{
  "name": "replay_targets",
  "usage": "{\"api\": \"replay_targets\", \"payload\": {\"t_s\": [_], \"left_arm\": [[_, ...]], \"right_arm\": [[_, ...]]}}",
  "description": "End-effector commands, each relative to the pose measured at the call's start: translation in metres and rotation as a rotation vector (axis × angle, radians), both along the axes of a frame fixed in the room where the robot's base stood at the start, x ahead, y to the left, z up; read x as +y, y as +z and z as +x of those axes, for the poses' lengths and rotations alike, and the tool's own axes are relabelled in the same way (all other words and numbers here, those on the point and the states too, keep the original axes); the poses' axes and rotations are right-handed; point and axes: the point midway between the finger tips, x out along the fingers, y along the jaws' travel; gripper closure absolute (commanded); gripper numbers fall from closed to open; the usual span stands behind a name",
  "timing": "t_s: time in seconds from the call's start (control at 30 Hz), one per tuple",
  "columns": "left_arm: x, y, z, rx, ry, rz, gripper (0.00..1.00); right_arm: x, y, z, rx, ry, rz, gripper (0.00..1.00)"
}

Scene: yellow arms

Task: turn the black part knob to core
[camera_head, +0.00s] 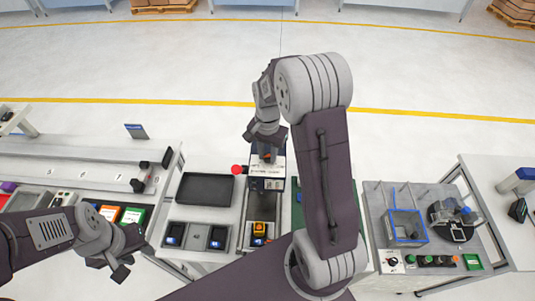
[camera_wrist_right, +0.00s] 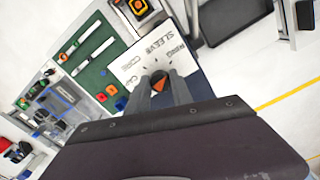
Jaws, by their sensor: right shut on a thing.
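The black part knob (camera_wrist_right: 158,77) has an orange mark and sits on a white panel (camera_wrist_right: 128,68) of a box in the right wrist view. Lettering around it reads SLEEVE, RING and what looks like CORE. In the head view the box (camera_head: 267,182) stands at the middle of the bench, below my right gripper (camera_head: 265,150). My right gripper, also in the right wrist view (camera_wrist_right: 162,88), is shut on the knob, one finger on each side. Which label the knob points to cannot be told. My left gripper (camera_head: 112,267) is away at lower left, with nothing visible in it.
A red button (camera_head: 237,169) is on the box's left. A black tray (camera_head: 205,188) and compartments with dark parts (camera_head: 195,236) lie left of it. A yellow-black device (camera_head: 259,229) is in front. At right stands a fixture with blue edges (camera_head: 406,227).

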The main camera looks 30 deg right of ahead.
Motion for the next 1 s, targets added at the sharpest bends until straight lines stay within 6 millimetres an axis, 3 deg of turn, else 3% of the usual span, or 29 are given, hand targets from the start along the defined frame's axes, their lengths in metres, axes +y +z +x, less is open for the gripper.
{"api": "replay_targets", "payload": {"t_s": [0.27, 1.0], "left_arm": [[0.0, 0.0015, 0.0, 0.0, 0.0, 0.0, 0.64], [0.0, 0.0064, 0.0, 0.0, 0.0, 0.0, 0.64]], "right_arm": [[-0.0008, 0.0004, 0.001, -0.003, 0.142, -0.002, 1.0], [-0.0006, 0.0007, 0.0015, -0.004, 0.836, -0.003, 1.0]]}}
